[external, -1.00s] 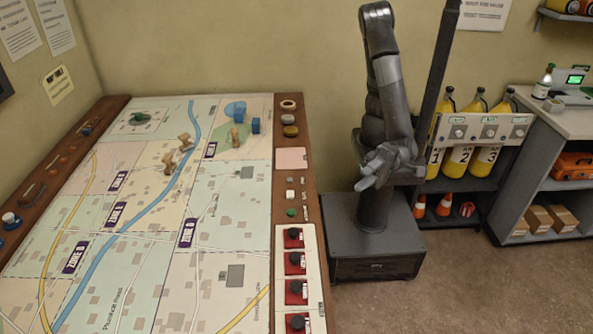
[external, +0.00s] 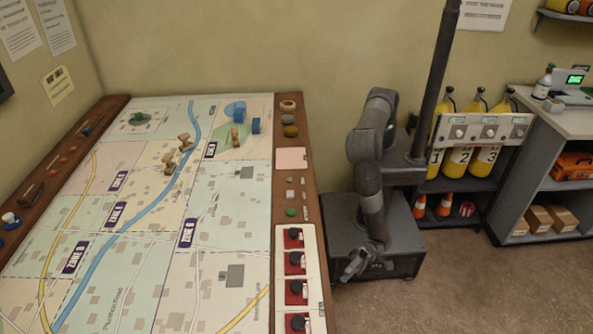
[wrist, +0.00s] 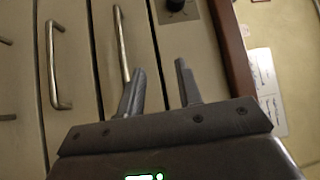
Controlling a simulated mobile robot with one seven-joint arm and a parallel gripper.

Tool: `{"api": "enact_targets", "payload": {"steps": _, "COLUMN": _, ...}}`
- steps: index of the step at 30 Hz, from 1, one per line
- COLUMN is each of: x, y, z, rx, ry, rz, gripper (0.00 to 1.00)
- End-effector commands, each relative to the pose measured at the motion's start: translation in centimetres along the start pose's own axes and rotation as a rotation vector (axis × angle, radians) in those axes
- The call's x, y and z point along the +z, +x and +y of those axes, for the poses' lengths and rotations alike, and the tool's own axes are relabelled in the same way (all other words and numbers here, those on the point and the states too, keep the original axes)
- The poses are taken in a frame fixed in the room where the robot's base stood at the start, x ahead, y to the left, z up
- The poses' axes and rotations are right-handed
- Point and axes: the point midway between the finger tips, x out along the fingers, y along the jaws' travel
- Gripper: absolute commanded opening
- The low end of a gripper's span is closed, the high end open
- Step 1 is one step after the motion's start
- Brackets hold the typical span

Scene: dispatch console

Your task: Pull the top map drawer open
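The wrist view shows a beige cabinet front turned on its side, with a wooden edge (wrist: 232,50) at the right. The drawer handle nearest that edge, a slim metal bar (wrist: 122,45), appears to belong to the top map drawer (wrist: 138,30). A second bar handle (wrist: 56,65) lies left of it, and part of a third shows at the left border. My gripper (wrist: 160,66) is open and empty. Its left finger overlaps the lower end of the nearest handle in the picture; I cannot tell whether they touch. In the external view my gripper (external: 356,262) hangs low, right of the map table; the drawers are hidden there.
The map table (external: 315,215) has red switches (external: 294,262) along its right edge. A dark knob (wrist: 176,6) sits on the cabinet front. The floor (external: 480,285) at right is clear.

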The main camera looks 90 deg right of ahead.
Motion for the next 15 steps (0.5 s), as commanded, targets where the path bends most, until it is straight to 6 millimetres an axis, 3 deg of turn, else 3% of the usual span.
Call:
{"api": "enact_targets", "payload": {"steps": 1, "x": 0.3, "y": -0.4, "z": 1.9, "rx": 0.002, "ry": -0.002, "rz": -0.002, "gripper": 0.32}}
{"api": "enact_targets", "payload": {"steps": 3, "x": 0.5, "y": -0.6, "z": 3.7, "rx": 0.001, "ry": -0.002, "rz": 0.000, "gripper": 0.32}}
{"api": "enact_targets", "payload": {"steps": 6, "x": 0.8, "y": -0.8, "z": 5.5, "rx": 0.001, "ry": 0.000, "rz": 0.000, "gripper": 0.32}}
{"api": "enact_targets", "payload": {"steps": 11, "x": 0.9, "y": -0.5, "z": 6.5, "rx": -0.002, "ry": 0.000, "rz": 0.001, "gripper": 0.32}}
{"api": "enact_targets", "payload": {"steps": 15, "x": 0.9, "y": 1.2, "z": 6.4, "rx": -0.004, "ry": 0.001, "rz": 0.002, "gripper": 0.32}}
